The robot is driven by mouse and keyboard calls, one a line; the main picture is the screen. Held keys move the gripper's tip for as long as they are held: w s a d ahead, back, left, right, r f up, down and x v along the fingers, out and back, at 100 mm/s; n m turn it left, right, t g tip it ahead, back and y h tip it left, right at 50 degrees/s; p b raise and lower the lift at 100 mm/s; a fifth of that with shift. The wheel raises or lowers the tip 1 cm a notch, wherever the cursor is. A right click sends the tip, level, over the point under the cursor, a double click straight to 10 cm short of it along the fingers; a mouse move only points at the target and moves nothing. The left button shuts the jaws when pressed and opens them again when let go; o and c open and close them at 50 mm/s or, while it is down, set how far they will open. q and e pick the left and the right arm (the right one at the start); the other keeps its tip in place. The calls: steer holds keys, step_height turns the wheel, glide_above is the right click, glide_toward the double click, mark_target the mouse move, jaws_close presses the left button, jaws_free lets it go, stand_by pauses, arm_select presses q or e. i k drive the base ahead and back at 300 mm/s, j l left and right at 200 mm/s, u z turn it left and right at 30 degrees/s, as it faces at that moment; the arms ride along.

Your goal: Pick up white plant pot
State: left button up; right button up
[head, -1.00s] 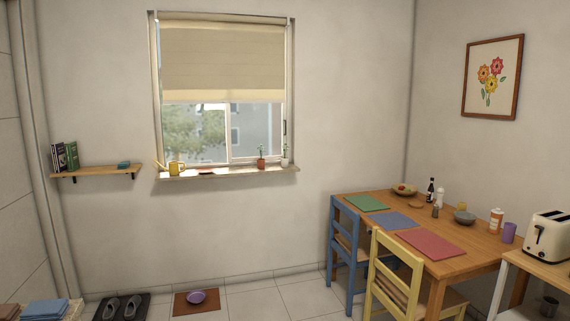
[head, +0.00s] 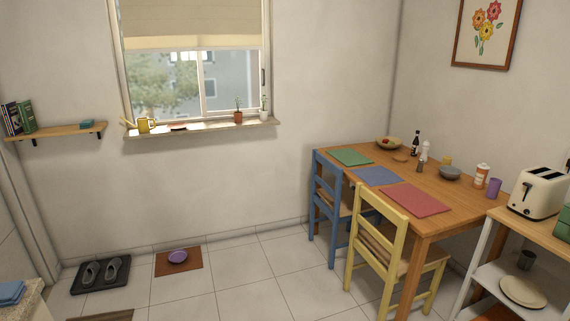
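The white plant pot (head: 264,115) stands upright at the right end of the window sill (head: 200,130), with a small green plant in it. A terracotta pot (head: 238,118) with a plant stands just left of it. Neither of my grippers shows in the head view, and nothing is seen touching the white pot.
A yellow watering can (head: 146,125) stands at the sill's left. A wooden table (head: 448,196) with a blue chair (head: 320,190) and a yellow chair (head: 393,235) stands right. A shoe mat (head: 86,287) and a brown mat (head: 192,267) lie below the window. Tiled floor between is clear.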

mark_target(262, 113)
steer(key=i+z, duration=0.1)
steer(key=i, duration=2.4)
